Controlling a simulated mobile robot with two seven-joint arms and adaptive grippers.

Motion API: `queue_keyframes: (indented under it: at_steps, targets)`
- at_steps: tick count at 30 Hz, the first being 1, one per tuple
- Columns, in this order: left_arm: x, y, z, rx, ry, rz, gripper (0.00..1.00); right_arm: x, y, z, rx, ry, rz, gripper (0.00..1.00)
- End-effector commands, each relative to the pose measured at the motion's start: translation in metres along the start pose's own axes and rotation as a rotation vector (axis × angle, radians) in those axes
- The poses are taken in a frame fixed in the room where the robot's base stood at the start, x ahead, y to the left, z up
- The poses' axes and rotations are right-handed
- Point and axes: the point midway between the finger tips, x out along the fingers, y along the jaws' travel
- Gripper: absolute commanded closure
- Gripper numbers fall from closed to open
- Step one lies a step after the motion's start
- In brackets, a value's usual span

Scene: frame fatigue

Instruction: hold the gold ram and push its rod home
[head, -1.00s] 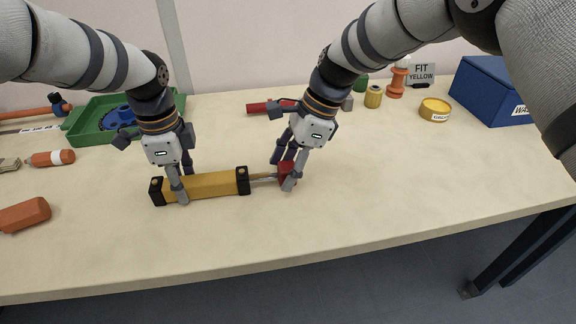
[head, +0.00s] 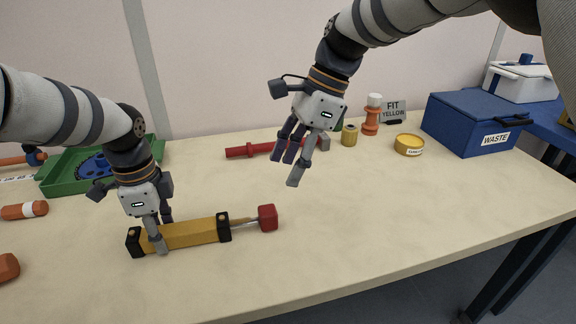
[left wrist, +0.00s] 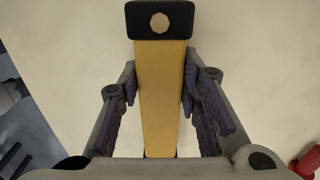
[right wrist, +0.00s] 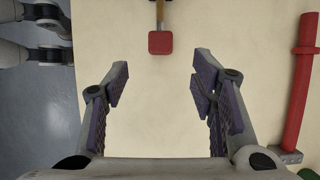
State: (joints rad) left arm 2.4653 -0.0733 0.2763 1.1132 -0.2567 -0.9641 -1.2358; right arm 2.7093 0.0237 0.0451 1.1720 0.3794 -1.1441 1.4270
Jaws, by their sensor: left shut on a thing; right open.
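The gold ram (head: 190,235) lies on the table, a gold body with black end blocks. Its rod (head: 245,223) sticks out to the right and ends in a red block (head: 268,217). A length of rod shows between the right end block and the red block. My left gripper (head: 160,235) is shut on the ram's body near its left end; the left wrist view shows the fingers on both sides of the gold body (left wrist: 160,85). My right gripper (head: 293,168) is open and empty above the table, apart from the red block, which shows ahead of it in the right wrist view (right wrist: 160,43).
A red rod-like part (head: 240,152) lies behind my right gripper. A green tray (head: 60,178) is at left. The table's right front is clear.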

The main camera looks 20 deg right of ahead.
Motion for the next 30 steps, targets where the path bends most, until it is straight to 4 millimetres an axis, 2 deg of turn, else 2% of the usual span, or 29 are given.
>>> queue_keyframes:
  at_steps: [3,7,15,21,30]
  targets:
    - [0.005,0.003,-0.001,0.000,0.000,0.012,1.00,-0.007,0.000,-0.003,0.004,0.001,0.003,0.48]
    - [0.005,0.003,-0.001,0.001,0.000,0.012,1.00,0.006,0.000,-0.003,0.003,0.001,0.006,0.48]
    - [0.005,0.003,0.000,0.001,0.000,0.012,1.00,0.075,0.001,-0.003,0.003,0.002,0.008,0.48]
    - [0.005,0.003,0.000,0.002,-0.001,0.011,1.00,0.107,0.000,-0.003,0.003,0.000,0.004,0.48]
    - [0.005,0.003,0.000,0.002,-0.001,0.011,1.00,0.114,0.000,-0.003,0.002,0.001,0.003,0.48]
